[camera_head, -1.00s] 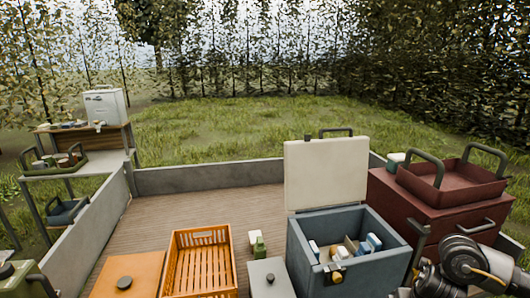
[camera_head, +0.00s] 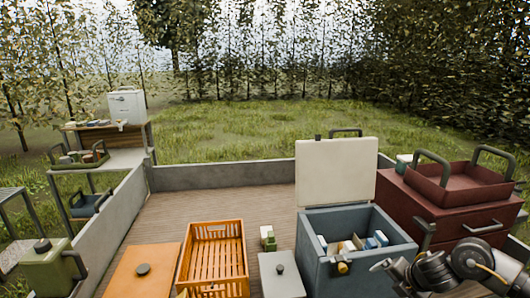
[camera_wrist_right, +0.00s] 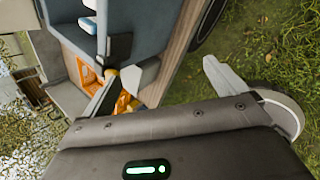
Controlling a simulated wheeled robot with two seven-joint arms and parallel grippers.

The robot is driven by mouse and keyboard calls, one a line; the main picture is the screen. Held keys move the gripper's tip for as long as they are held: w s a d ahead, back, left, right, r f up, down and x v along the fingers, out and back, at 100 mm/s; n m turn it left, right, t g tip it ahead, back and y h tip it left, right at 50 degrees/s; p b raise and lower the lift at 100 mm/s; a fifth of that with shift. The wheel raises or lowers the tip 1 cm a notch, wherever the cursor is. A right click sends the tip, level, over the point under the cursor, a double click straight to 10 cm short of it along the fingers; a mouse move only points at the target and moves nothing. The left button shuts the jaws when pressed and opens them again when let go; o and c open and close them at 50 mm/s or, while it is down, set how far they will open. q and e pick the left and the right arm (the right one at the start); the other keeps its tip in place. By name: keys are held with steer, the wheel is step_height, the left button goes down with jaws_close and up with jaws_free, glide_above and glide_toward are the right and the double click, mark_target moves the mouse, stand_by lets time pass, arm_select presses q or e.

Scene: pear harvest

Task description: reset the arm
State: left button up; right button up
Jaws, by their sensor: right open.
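My right arm (camera_head: 435,271) reaches in from the lower right in the head view, in front of the red cabinet and beside the blue-grey cooler box. Blue-grey box walls and a wood-coloured edge show beyond the fingers, with grass to the right. My left arm and gripper are not in view.
The cooler box (camera_head: 340,270) stands open with small cartons inside. A red cabinet (camera_head: 445,220) carries a red tray (camera_head: 458,190). An orange crate (camera_head: 214,229), an orange box (camera_head: 140,275) and a grey box (camera_head: 280,272) stand on the trailer bed. The bed's middle (camera_head: 220,205) is clear.

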steer(key=w+a+f+m+t+b, duration=0.1)
steer(key=w+f+m, duration=0.2)
steer(key=f, duration=0.3)
steer(key=w+f+m+t+y+b, duration=0.1)
steer(key=w+f+m, duration=0.1)
steer(key=f+m, duration=0.25)
steer(key=w+a+f+m+t+b, duration=0.1)
steer(key=w+f+m, duration=0.2)
steer(key=f, duration=0.3)
steer(key=s+d+f+m+g+h+b, duration=0.1)
steer(key=s+f+m, duration=0.4)
steer(key=f, duration=0.6)
steer(key=s+d+f+m+h+b, duration=0.1)
steer(key=s+f+m, duration=0.1)
steer(key=s+f, duration=0.7)
steer(key=s+a+f+m+g+h+b, duration=0.1)
steer(key=s+a+f+m+g+b, duration=0.2)
steer(key=s+f, duration=1.5)
steer(key=s+a+f+m+g, duration=0.1)
steer(key=s+a, duration=0.4)
steer(key=s, duration=0.8)
steer(key=s+a+f+m+g+b, duration=0.1)
steer(key=s+a+f+g, duration=0.2)
steer(key=s, duration=1.1)
step_height(320, 180, down, 4)
steer(key=shift+a+r, duration=0.25)
steer(key=shift+a, duration=0.6)
steer(key=shift+c, duration=0.5)
